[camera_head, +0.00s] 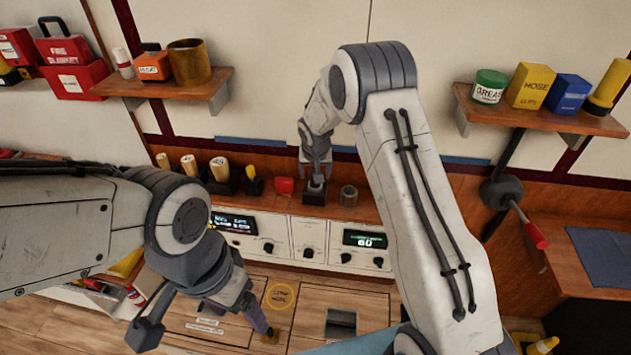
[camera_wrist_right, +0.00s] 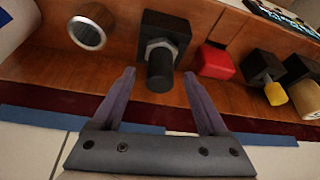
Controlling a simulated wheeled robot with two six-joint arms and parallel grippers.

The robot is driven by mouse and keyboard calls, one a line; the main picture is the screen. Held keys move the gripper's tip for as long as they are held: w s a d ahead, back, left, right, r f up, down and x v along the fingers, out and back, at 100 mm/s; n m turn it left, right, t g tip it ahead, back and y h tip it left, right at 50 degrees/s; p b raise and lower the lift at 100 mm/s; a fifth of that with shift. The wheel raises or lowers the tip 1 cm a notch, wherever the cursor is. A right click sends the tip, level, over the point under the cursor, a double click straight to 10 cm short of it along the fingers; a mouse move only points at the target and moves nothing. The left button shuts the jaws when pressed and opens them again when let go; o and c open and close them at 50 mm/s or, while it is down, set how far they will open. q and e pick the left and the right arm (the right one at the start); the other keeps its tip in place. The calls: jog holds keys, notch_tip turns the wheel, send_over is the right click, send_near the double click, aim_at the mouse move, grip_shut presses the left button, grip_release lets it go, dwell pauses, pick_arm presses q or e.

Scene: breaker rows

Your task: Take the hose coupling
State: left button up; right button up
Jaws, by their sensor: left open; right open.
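A dark fitting with a grey hex nut and a black cylindrical end, which looks like the hose coupling (camera_wrist_right: 160,68), stands in a square black holder (camera_wrist_right: 168,24) on the wooden ledge. It also shows in the head view (camera_head: 316,183). My right gripper (camera_wrist_right: 159,80) is open. Its two fingers lie on either side of the black end in the wrist view, with gaps visible and no clear contact. In the head view the right gripper (camera_head: 316,160) is just above the fitting. My left gripper (camera_head: 208,332) is open and empty, low at the left over the wooden floor panels.
A metal ring-shaped cup (camera_head: 348,196) and a red block (camera_head: 285,186) flank the holder closely. Wooden-handled tools (camera_head: 190,166) stand farther left on the ledge. Control panels (camera_head: 308,240) sit below it. Loaded shelves hang at upper left (camera_head: 166,80) and upper right (camera_head: 545,118).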

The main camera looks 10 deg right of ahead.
jog(key=shift+x, duration=1.05)
jog(key=shift+r, duration=0.1)
grip_shut()
jog(key=shift+r, duration=0.15)
